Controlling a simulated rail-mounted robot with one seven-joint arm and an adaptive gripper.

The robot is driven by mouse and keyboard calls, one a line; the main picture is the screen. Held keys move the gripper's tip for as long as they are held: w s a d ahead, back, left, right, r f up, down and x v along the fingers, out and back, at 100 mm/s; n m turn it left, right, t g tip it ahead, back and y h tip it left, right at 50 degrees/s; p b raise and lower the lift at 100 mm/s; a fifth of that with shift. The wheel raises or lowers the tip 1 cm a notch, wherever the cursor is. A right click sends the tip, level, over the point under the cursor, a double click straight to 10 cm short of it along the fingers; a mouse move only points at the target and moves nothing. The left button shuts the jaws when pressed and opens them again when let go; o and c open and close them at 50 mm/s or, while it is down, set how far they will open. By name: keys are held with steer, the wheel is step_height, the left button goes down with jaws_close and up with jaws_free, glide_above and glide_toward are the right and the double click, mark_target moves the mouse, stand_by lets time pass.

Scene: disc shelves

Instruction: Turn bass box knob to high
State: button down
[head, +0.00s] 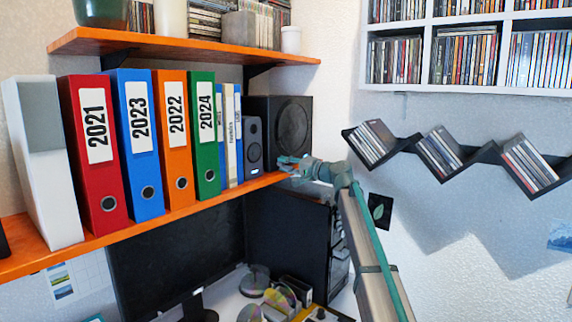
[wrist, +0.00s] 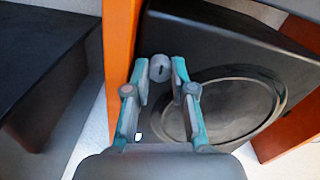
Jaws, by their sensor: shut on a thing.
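The bass box (head: 262,108) is a black speaker on the lower orange shelf, at its right end in the head view. In the wrist view its dark front (wrist: 225,50) has a large round speaker ring. Its knob (wrist: 160,67) is small, round and grey with a dark mark. My gripper (wrist: 159,72) has its fingertips on both sides of the knob and is shut on it. In the head view my gripper (head: 287,161) is at the lower front of the box, and the knob is hidden there.
The orange shelf (head: 225,194) runs just beside my gripper. A small grey speaker (head: 254,146) and several binders stand left of the box. A black monitor (head: 170,255) and a dark computer case (head: 290,235) are below. Open space lies to the right, before the white wall.

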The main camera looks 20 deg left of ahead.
steer(key=shift+m+p, duration=0.3)
steer(key=shift+m, duration=0.8)
steer(key=c, duration=1)
jaws_free()
steer(key=shift+s+d+f, duration=0.1)
steer(key=shift+d, duration=0.1)
steer(key=shift+s+d, duration=0.1)
steer(key=shift+d, duration=0.1)
steer(key=v, duration=0.7)
steer(key=shift+d+r, duration=0.15)
steer(key=shift+r, duration=0.15)
